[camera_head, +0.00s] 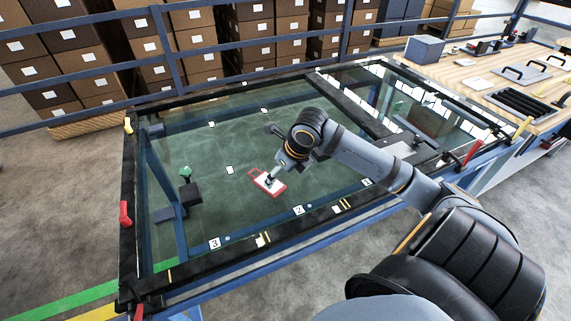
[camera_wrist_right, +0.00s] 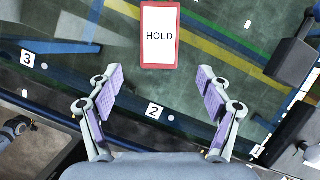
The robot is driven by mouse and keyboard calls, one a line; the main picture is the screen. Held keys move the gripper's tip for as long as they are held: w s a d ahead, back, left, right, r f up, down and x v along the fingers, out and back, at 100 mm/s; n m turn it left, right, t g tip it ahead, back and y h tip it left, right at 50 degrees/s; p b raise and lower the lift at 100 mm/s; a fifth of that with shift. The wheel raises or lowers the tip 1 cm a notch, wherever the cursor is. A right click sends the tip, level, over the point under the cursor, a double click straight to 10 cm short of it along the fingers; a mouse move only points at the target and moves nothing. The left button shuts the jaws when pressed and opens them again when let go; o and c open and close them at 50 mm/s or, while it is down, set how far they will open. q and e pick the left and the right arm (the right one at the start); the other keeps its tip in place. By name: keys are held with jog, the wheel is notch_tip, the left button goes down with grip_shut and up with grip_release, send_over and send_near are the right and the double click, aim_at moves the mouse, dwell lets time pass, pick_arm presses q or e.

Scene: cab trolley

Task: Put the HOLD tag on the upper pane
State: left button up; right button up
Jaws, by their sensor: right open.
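The HOLD tag (camera_head: 277,186) is a white card in a red frame. In the head view it appears to lie flat on the large dark-green glass pane (camera_head: 240,140). In the right wrist view the tag (camera_wrist_right: 160,36) is at the top centre, beyond my fingertips, with its lettering upright. My right gripper (camera_wrist_right: 160,92) is open and empty, its fingers spread wide, with a gap to the tag. In the head view my right gripper (camera_head: 272,178) is just above the tag and partly hides it. I cannot tell its exact height above the pane. My left gripper is not in view.
Black bars frame the glass, with number labels 3 (camera_head: 214,243) and 2 (camera_head: 298,210) along the near edge. A dark block (camera_head: 191,195) and a green piece (camera_head: 185,171) show at the left. A wooden bench (camera_head: 480,75) with tools stands at the right.

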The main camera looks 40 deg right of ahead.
jog(key=shift+p+v, duration=1.4)
jog(key=shift+v, duration=1.2)
